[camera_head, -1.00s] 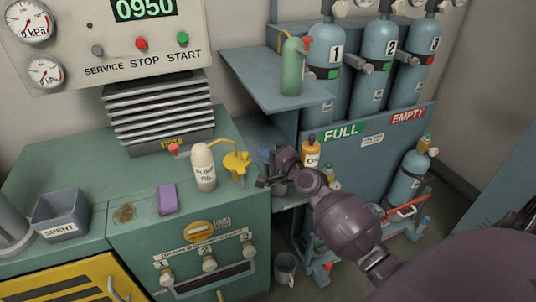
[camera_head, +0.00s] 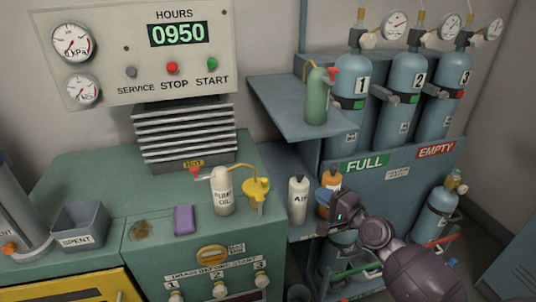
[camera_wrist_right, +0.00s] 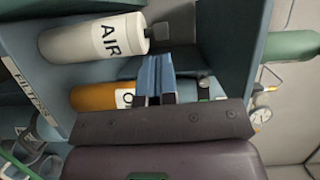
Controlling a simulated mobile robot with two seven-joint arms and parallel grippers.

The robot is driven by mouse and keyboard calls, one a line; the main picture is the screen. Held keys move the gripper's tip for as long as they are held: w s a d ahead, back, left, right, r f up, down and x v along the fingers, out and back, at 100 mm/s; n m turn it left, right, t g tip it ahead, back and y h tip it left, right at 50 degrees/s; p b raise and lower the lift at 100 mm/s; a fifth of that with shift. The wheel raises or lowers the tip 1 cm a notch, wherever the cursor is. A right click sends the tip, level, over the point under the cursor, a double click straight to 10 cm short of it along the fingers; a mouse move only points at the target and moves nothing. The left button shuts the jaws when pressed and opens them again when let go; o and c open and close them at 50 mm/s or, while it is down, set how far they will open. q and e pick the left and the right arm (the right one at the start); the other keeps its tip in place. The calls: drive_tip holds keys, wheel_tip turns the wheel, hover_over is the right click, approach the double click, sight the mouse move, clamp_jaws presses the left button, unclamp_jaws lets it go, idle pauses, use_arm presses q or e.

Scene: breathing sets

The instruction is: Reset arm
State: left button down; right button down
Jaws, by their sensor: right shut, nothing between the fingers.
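My right gripper (camera_head: 338,208) is at the lower right of the head view, in front of the shelf with the bottles. In the right wrist view its fingers (camera_wrist_right: 156,78) are together and empty. The orange bottle (camera_head: 327,190) is just behind the gripper and partly hidden by it; it also shows in the wrist view (camera_wrist_right: 95,97). The white AIR bottle (camera_head: 298,198) stands to its left and also shows in the wrist view (camera_wrist_right: 90,40). I cannot tell the exact gap to the orange bottle. My left gripper is not in view.
Numbered cylinders (camera_head: 400,110) stand in a rack at right. A green bottle (camera_head: 317,97) stands on the upper shelf (camera_head: 285,108).

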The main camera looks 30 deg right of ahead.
drive_tip(key=s+a+f+n+g, duration=0.2)
drive_tip(key=s+a+f+n, duration=0.2)
drive_tip(key=s, duration=0.3)
drive_tip(key=s+a+f+n+g+h+p, duration=0.1)
drive_tip(key=s+a+f+n+g, duration=0.1)
drive_tip(key=s+a+f+n, duration=0.3)
drive_tip(key=s+a+f+n+g+h, duration=0.1)
drive_tip(key=s+a+f+n, duration=0.4)
drive_tip(key=s, duration=0.5)
wheel_tip(320, 180, down, 3)
drive_tip(key=n+g, duration=0.1)
drive_tip(key=n, duration=0.2)
drive_tip(key=shift+s, duration=0.15)
